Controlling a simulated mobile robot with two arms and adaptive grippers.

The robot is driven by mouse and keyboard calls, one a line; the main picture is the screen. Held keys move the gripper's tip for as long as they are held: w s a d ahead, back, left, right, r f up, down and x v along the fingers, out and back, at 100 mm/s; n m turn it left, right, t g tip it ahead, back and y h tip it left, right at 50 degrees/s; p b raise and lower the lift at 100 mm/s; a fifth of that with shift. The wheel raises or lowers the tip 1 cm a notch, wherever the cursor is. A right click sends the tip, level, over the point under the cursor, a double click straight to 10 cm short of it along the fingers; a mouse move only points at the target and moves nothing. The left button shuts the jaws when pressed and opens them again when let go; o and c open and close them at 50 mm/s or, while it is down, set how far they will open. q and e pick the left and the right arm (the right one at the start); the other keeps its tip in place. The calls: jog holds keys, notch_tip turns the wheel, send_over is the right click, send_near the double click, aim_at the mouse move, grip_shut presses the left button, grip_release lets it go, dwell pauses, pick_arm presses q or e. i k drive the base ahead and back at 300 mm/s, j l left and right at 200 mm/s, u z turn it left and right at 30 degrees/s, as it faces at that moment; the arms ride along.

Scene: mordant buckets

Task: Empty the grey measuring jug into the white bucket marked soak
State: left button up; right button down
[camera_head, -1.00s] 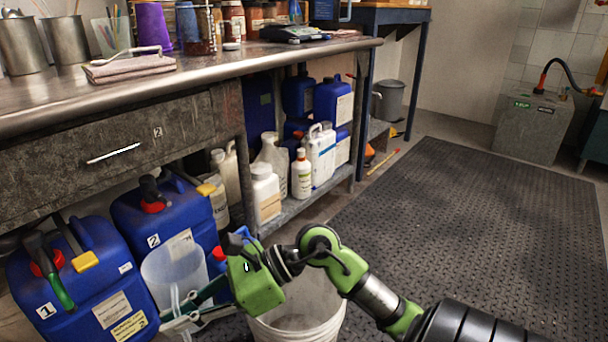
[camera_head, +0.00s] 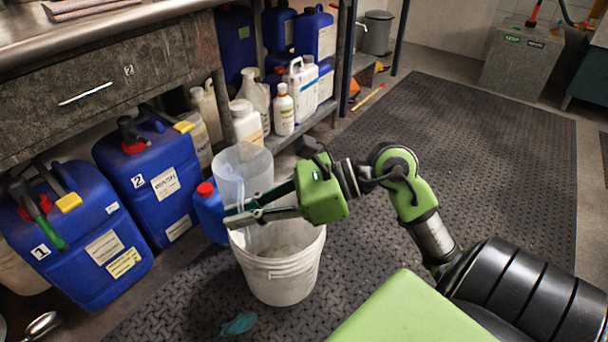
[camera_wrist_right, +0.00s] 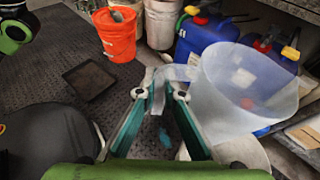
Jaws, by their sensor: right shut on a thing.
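The grey measuring jug (camera_head: 241,172) is translucent and looks about upright in the head view, above the back left rim of the white bucket (camera_head: 280,277). I cannot make out its contents. My right gripper (camera_head: 238,214) is shut on the jug's handle side. In the right wrist view the jug (camera_wrist_right: 245,90) is large, at the right of my gripper's fingers (camera_wrist_right: 165,82). The bucket stands on the floor below my right gripper, its mouth partly hidden by the gripper. I see no readable mark on it. My left gripper is not in view.
Blue canisters (camera_head: 85,235) stand left of the bucket, and a small blue red-capped container (camera_head: 209,212) is close behind it. An orange bucket (camera_wrist_right: 116,38) and a black tray (camera_wrist_right: 88,80) show in the wrist view. The mat (camera_head: 470,140) at right is clear.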

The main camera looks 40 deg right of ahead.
aim_at(279, 267)
jog(key=i+z, duration=0.15)
jog(key=z, duration=0.3)
jog(key=i+z, duration=0.1)
jog(key=z, duration=0.3)
jog(key=i+j, duration=0.1)
jog(key=i, duration=0.6)
